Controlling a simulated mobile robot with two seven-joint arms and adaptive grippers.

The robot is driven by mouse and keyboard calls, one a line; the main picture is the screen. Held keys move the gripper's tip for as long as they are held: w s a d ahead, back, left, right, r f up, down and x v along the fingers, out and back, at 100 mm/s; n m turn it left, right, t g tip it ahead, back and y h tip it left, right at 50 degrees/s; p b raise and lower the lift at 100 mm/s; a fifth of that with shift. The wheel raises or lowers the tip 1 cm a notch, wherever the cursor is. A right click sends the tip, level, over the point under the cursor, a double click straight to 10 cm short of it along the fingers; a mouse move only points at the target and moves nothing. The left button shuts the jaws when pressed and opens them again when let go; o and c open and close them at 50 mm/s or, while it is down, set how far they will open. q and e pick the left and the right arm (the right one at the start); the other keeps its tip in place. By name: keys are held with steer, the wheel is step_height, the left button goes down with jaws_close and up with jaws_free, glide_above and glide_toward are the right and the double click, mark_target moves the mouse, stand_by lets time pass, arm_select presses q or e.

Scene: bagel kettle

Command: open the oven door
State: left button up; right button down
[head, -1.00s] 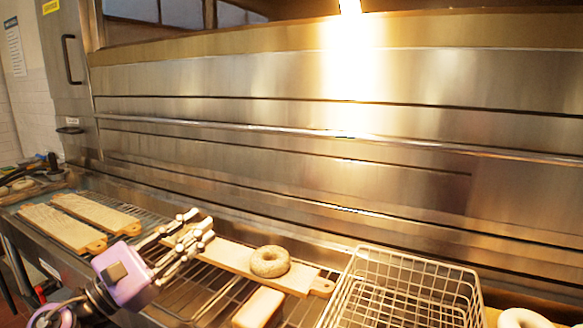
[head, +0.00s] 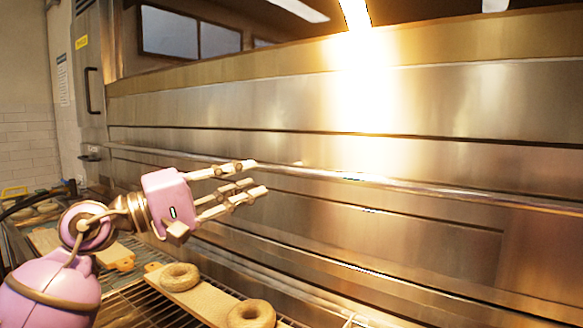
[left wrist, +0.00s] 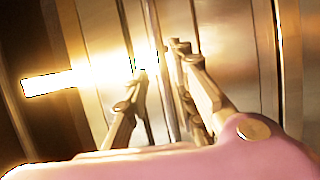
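The oven front (head: 450,100) is a wide wall of stainless steel panels with dark horizontal seams. A long metal handle bar (head: 400,186) runs across it, and the door panels look closed. My right gripper is not in view.
Below the arm, a wooden board (head: 205,300) carries two bagels, one nearer the left (head: 180,276) and one nearer the right (head: 250,314). It lies on a wire rack (head: 140,305). Another board (head: 118,258) is farther left. The space before the right oven front is clear.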

mark_target(271, 169)
arm_select(q)
steer(key=shift+w+d+r, duration=0.15)
steer(key=shift+d+r, duration=0.05)
steer(key=shift+d, duration=0.1)
steer(key=p+x, duration=0.1)
steer(key=x, duration=0.5)
steer(key=shift+p, duration=0.35)
steer(key=shift+w+d, duration=0.1)
steer(key=shift+d, duration=0.2)
steer(key=shift+f, duration=0.1)
jaws_close()
